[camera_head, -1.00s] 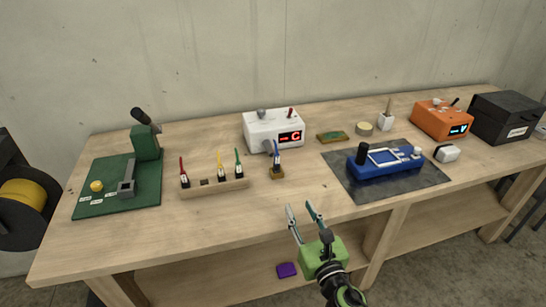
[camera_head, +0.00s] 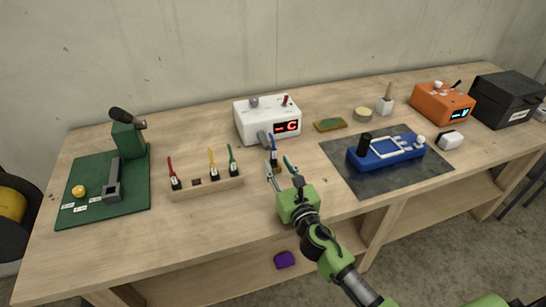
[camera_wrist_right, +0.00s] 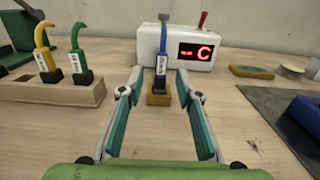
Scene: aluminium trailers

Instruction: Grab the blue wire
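The blue wire (camera_head: 274,146) stands upright in a small wooden block at the front of the white box, in the middle of the table. In the right wrist view the blue wire (camera_wrist_right: 163,45) has a white label and a dark lower part, and its wooden block (camera_wrist_right: 159,97) is visible. My right gripper (camera_head: 280,166) is open and empty, just in front of the wire. In the right wrist view its fingers (camera_wrist_right: 158,92) lie on either side of the wire's line, apart from it. My left gripper is not in view.
A wooden rack (camera_head: 206,189) with red, yellow and green wires stands to the left. The white box (camera_head: 258,131) with a red display is close behind the blue wire. A blue device (camera_head: 388,154) lies on a dark mat to the right. The table front between rack and mat is mostly clear.

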